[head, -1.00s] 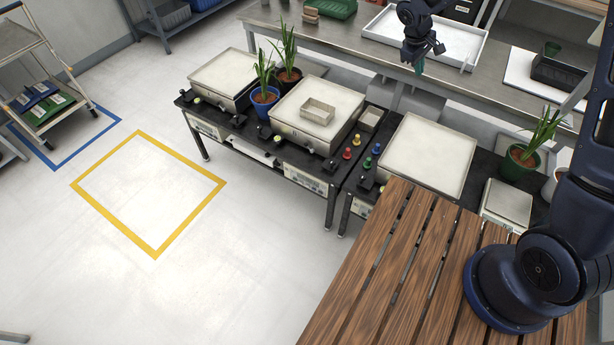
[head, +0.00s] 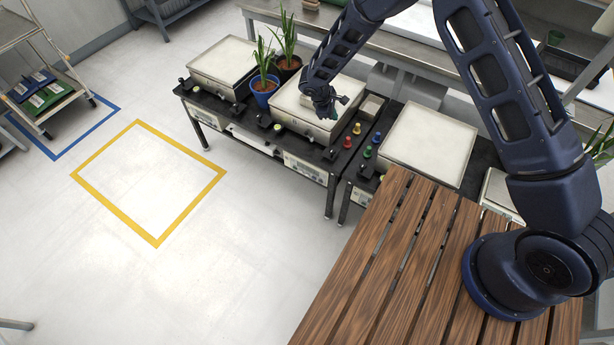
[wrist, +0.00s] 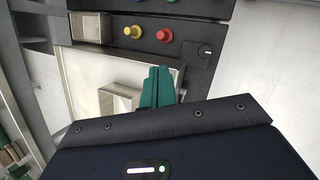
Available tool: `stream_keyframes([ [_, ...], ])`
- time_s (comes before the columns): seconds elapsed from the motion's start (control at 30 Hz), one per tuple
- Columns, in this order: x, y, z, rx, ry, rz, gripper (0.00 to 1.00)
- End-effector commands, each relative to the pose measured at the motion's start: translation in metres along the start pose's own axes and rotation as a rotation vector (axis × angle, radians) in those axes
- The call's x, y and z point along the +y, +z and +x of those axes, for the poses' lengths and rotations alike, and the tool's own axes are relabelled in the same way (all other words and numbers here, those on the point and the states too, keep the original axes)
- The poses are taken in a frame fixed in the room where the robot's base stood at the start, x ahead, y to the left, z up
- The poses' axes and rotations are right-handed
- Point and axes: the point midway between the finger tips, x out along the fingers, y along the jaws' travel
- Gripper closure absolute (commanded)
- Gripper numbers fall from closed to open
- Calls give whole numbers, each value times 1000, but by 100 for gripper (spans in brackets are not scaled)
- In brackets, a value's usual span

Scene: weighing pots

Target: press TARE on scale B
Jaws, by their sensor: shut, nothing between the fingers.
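My gripper (head: 324,107) is over the front part of the middle scale (head: 290,102) in the head view. Its green fingers (wrist: 158,88) are shut with nothing between them in the wrist view, over the edge of that scale's pale pan (wrist: 84,75). A small open box (wrist: 116,101) lies on the pan beside the fingers. A black control with a white mark (wrist: 207,51) sits on the dark bench top, apart from the fingers. Small black controls (head: 330,153) also show along the bench front in the head view. I cannot read any TARE or B lettering.
Yellow and red knobs (wrist: 165,35) stand on the bench near the scale. A blue pot with a plant (head: 264,94) stands left of the middle scale. Other scales stand at left (head: 222,62) and right (head: 430,140). A slatted wooden table (head: 400,270) is in front.

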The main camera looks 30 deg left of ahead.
Motion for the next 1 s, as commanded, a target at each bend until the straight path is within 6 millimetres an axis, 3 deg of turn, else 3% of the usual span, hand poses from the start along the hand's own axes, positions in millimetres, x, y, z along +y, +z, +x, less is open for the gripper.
stream_keyframes([
  [0.1, -25, -31, 20, -11, 17, -58, 100],
  [0.5, -94, -112, 82, -64, 111, -194, 100],
  [1.0, -179, -188, 163, -139, 298, -316, 100],
])
